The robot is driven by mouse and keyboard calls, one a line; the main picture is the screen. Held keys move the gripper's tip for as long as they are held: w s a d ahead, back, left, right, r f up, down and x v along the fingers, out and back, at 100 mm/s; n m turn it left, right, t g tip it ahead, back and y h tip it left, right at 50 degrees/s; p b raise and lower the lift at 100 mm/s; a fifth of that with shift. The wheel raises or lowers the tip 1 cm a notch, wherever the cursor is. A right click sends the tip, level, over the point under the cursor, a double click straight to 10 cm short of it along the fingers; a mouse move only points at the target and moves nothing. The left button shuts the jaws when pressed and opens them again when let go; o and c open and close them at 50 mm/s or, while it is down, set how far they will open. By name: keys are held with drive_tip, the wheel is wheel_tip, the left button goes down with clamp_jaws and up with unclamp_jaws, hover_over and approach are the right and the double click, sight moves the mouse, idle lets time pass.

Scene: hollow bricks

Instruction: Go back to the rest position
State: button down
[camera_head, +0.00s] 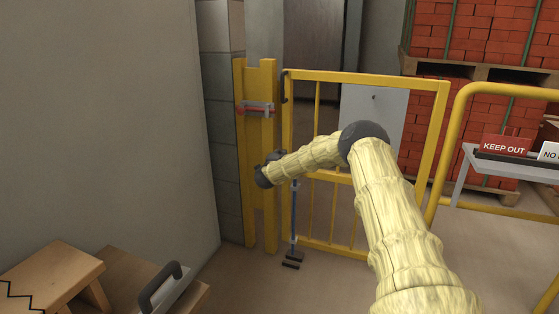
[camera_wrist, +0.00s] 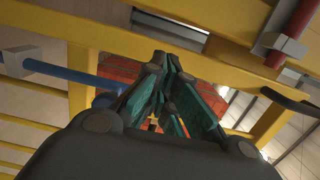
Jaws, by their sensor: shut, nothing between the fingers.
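My gripper (camera_wrist: 168,62) shows in the wrist view, its teal-padded fingers meeting at the tips with nothing between them. In the head view my yellow-sleeved arm reaches forward to the gate, and its dark end is in front of the gap between the yellow post (camera_head: 262,75) and the yellow gate (camera_head: 365,76). The fingers cannot be made out there. A red bolt in a grey bracket (camera_head: 256,108) is on the post. A blue rod (camera_head: 293,212) with a dark foot runs down the gate's left edge. In the wrist view the blue rod (camera_wrist: 60,72) is left of the fingers, the red bolt (camera_wrist: 290,35) upper right.
A grey wall (camera_head: 110,120) stands left. A wooden step (camera_head: 45,280) and a trowel-like tool (camera_head: 165,290) are at lower left. A yellow rail (camera_head: 455,120), a sign tray (camera_head: 480,160) and stacked red bricks (camera_head: 480,30) are right. Floor (camera_head: 500,245) is open at lower right.

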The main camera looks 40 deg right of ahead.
drive_tip(key=v, duration=0.7)
drive_tip(key=s+a+f+n+t+y, duration=0.1)
drive_tip(key=s+a+f+n+y, duration=0.2)
drive_tip(key=a+f, duration=0.5)
drive_tip(key=a+f+n+y, duration=0.2)
drive_tip(key=a+f+n, duration=0.25)
drive_tip(key=a, duration=0.55)
drive_tip(key=s+a+f+n+t+y, duration=0.1)
drive_tip(key=s+a+f+n+y, duration=0.2)
drive_tip(key=a+f, duration=0.45)
drive_tip(key=s+a+f+n+g+y, duration=0.25)
drive_tip(key=s+a+f+n, duration=0.25)
drive_tip(key=s+a+f, duration=0.5)
drive_tip(key=s+a+f+n+g+y, duration=0.25)
drive_tip(key=s+a+f+n, duration=0.3)
drive_tip(key=s+a, duration=0.5)
drive_tip(key=s+a+n+g+y+p, duration=0.25)
drive_tip(key=s+n+g, duration=0.5)
drive_tip(key=s, duration=2.95)
wheel_tip(320, 180, up, 21)
drive_tip(key=h+p, duration=0.1)
drive_tip(key=p, duration=2)
